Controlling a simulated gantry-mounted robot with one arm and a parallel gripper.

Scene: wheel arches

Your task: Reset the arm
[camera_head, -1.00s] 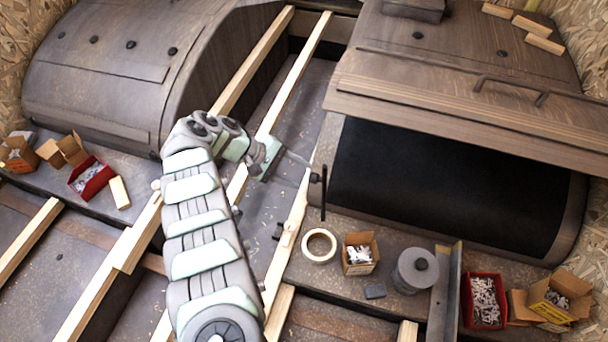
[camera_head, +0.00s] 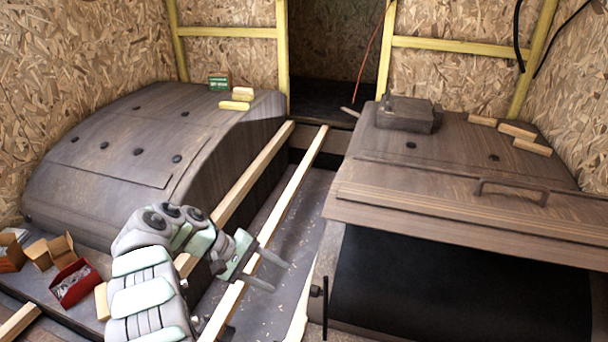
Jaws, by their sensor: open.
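My gripper (camera_head: 270,273) is at the lower middle of the head view, at the end of my folded arm. Its two fingers are apart and point right, with nothing between them. It is over the wooden rails (camera_head: 293,187) and the grey floor strip between the two wheel arches. The left wheel arch (camera_head: 110,150) is a dark, rounded housing. The right wheel arch (camera_head: 440,155) has a raised lid with a handle (camera_head: 512,186) and a dark opening (camera_head: 450,285) below it. The gripper appears apart from both arches.
A red box of small parts (camera_head: 75,283) and open cardboard boxes (camera_head: 50,250) are at the lower left beside my arm. A dark block (camera_head: 405,113) and several wood pieces lie on the right arch. A green box (camera_head: 219,81) is on the left arch. A doorway opens at the back.

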